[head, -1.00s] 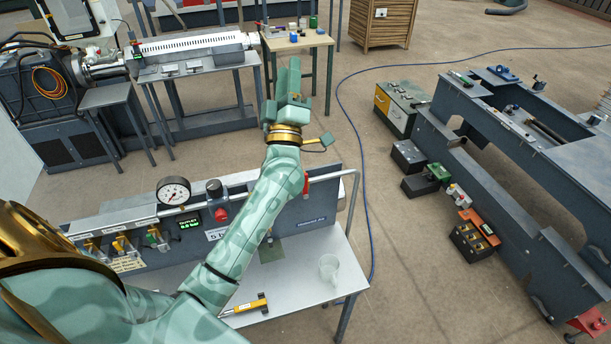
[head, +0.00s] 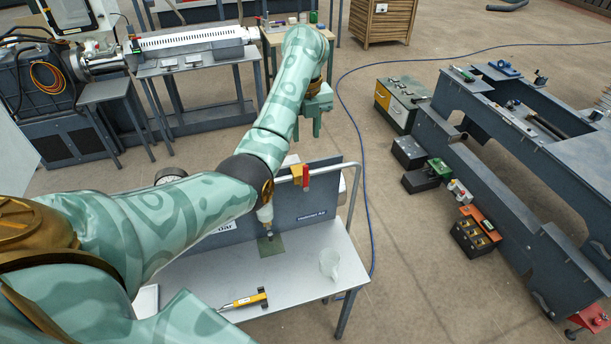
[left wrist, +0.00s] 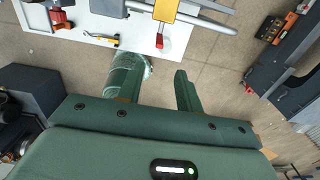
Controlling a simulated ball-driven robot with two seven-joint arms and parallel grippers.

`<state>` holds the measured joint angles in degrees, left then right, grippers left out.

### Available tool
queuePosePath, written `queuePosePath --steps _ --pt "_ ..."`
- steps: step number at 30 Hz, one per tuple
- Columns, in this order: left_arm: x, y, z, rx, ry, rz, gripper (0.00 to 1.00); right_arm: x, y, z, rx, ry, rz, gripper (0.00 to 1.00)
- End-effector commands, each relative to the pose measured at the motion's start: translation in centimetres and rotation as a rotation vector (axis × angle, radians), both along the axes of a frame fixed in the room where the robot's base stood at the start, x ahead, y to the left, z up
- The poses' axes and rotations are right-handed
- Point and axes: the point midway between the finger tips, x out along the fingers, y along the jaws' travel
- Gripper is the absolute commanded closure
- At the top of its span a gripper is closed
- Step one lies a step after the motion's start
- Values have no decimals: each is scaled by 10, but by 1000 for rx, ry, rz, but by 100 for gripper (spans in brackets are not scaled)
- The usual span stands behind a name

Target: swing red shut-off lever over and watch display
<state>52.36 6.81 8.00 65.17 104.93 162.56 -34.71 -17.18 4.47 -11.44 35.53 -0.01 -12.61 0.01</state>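The red lever (head: 306,176) hangs beside a yellow valve body (head: 296,174) on the pipe at the panel's right end. In the left wrist view, the red lever (left wrist: 160,40) points down from the yellow body (left wrist: 165,11), just beyond the fingertips. My left gripper (head: 311,122) is above and beyond the lever in the head view, apart from it. Its two fingers (left wrist: 155,67) are spread, with no lever between them. The display is hidden behind my left arm, and only the top of the pressure gauge (head: 170,175) shows. My right gripper is not in view.
A clear cup (head: 329,263) and a yellow-black tool (head: 245,300) lie on the white bench (head: 300,283). A pipe rail (head: 356,195) bends down at the panel's right end. A blue hose (head: 366,200) crosses open floor to the right.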

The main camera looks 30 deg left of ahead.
Motion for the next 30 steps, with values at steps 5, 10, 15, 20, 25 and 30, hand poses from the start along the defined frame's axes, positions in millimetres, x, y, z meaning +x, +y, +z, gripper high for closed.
queuePosePath --steps 5,10,15,20,25,30 --pt "-1 0 -53 0 4 -2 65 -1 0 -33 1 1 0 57" --pt "-1 0 -94 3 3 -1 65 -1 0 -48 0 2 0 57" --pt "-1 1 -125 3 2 0 65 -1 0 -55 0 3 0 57" --pt "0 1 -139 6 0 0 65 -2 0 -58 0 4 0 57" --pt "0 1 -143 5 0 1 65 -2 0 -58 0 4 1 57" --pt "0 1 -143 5 0 1 65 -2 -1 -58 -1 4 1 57"
